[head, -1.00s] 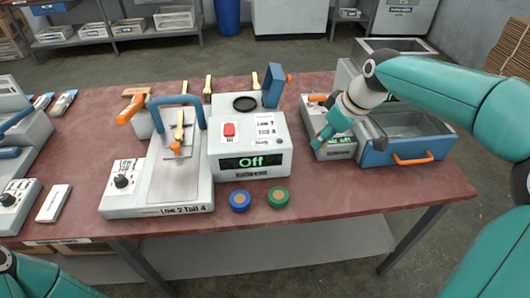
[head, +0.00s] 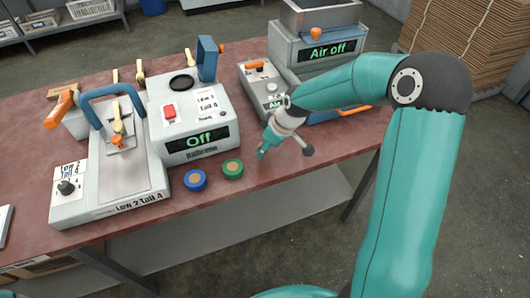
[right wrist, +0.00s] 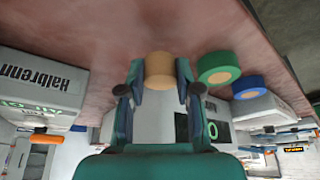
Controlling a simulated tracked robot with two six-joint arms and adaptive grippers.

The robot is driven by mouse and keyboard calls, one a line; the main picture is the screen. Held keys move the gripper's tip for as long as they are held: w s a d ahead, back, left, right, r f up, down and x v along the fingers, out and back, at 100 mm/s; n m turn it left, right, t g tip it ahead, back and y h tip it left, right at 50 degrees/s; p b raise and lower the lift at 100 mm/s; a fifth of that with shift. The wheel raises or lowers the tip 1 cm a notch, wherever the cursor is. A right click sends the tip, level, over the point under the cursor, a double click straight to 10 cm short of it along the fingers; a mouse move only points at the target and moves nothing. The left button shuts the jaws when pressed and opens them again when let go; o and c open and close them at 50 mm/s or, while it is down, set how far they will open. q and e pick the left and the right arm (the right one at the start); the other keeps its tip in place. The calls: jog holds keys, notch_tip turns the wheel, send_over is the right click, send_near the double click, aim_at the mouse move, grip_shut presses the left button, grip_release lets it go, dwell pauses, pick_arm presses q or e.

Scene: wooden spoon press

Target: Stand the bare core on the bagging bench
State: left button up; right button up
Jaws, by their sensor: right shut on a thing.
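My right gripper (head: 268,148) is over the front of the red-brown table (head: 255,178), to the right of the green roll. In the right wrist view, the gripper (right wrist: 160,83) is shut on a plain tan core (right wrist: 160,66), with a finger on each side of it. In the head view the core is not clearly visible. I cannot tell whether the core touches the tabletop. No surface here is marked as the bagging bench. My left gripper is out of view.
A green roll (head: 232,169) and a blue roll (head: 195,180) stand near the front edge, left of the gripper. Behind are a white machine reading "Off" (head: 190,115) and an "Air off" unit (head: 320,55). Stacked brown cardboard (head: 460,45) is at the back right.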

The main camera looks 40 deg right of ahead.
notch_tip(320, 180, down, 3)
jog(key=shift+f, duration=0.15)
jog(key=o, duration=1.1)
jog(key=v, duration=1.2)
